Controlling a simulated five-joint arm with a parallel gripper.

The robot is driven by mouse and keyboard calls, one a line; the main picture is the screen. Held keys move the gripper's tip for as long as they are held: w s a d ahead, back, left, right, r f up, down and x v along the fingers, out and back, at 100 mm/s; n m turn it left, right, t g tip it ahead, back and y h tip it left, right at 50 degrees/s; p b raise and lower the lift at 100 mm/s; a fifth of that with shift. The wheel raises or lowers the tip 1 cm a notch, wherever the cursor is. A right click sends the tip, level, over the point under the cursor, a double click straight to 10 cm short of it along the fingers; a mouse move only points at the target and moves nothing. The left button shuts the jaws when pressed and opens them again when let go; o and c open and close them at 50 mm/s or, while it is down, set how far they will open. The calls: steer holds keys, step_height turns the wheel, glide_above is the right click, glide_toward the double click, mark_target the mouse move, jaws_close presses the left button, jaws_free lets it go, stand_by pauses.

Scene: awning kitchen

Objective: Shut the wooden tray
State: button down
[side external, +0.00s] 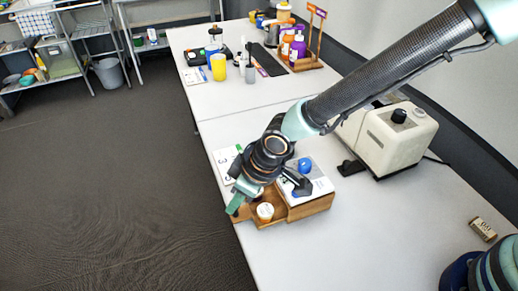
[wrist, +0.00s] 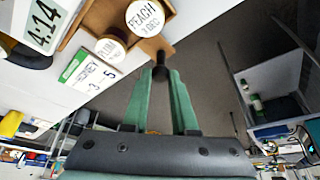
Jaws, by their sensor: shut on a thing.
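The wooden tray (side external: 281,212) sticks out to the left from under a wooden box (side external: 312,208) with a white top. In the wrist view the tray (wrist: 176,18) holds a jar marked PEACH (wrist: 146,18) and a jar marked PLUM (wrist: 108,46). One white-lidded jar (side external: 265,211) shows in the side view. My gripper (side external: 236,204) is at the tray's outer left end, near the table edge. In the wrist view its green fingers (wrist: 160,76) are shut on the tray's dark knob (wrist: 159,71). My wrist hides part of the tray and box in the side view.
A lettered white card (wrist: 89,72) lies beside the tray; it also shows in the side view (side external: 226,162). A cream appliance (side external: 390,138) stands right of the box. A small box (side external: 482,229) lies at the far right.

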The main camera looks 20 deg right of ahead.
steer(key=d, duration=0.7)
steer(key=c, duration=0.7)
jaws_free()
steer(key=shift+a, duration=0.1)
steer(key=v, duration=1.2)
steer(key=shift+s+a, duration=0.15)
steer(key=shift+a, duration=0.05)
